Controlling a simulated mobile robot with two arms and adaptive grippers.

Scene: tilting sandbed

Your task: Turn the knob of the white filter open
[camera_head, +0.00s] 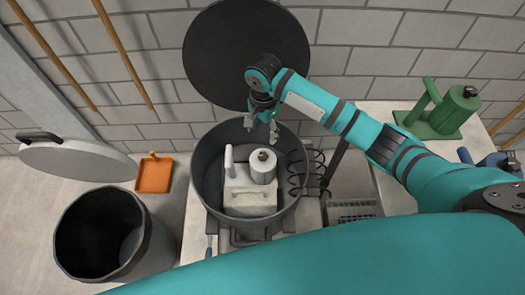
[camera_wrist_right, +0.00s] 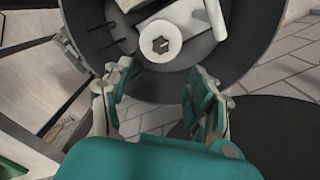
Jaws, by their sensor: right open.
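The white filter (camera_head: 250,195) stands upright inside a round dark grey tub (camera_head: 208,205). A small dark knob (camera_head: 263,155) tops its round white cylinder. In the right wrist view the white round top with the star-shaped knob (camera_wrist_right: 160,45) shows just ahead of the fingertips. My right gripper (camera_head: 262,127) is open and empty over the back part of the tub, behind and above the knob. In the wrist view its two fingers (camera_wrist_right: 162,75) are spread wide, with the knob between their lines and apart from them. My left gripper is not in view.
A green filter (camera_head: 440,115) stands on a table at the right, with a blue one (camera_head: 492,160) beside it. A dark round lid (camera_head: 245,45) stands behind the tub. A black bin (camera_head: 100,235) and an orange dustpan (camera_head: 155,175) are on the left.

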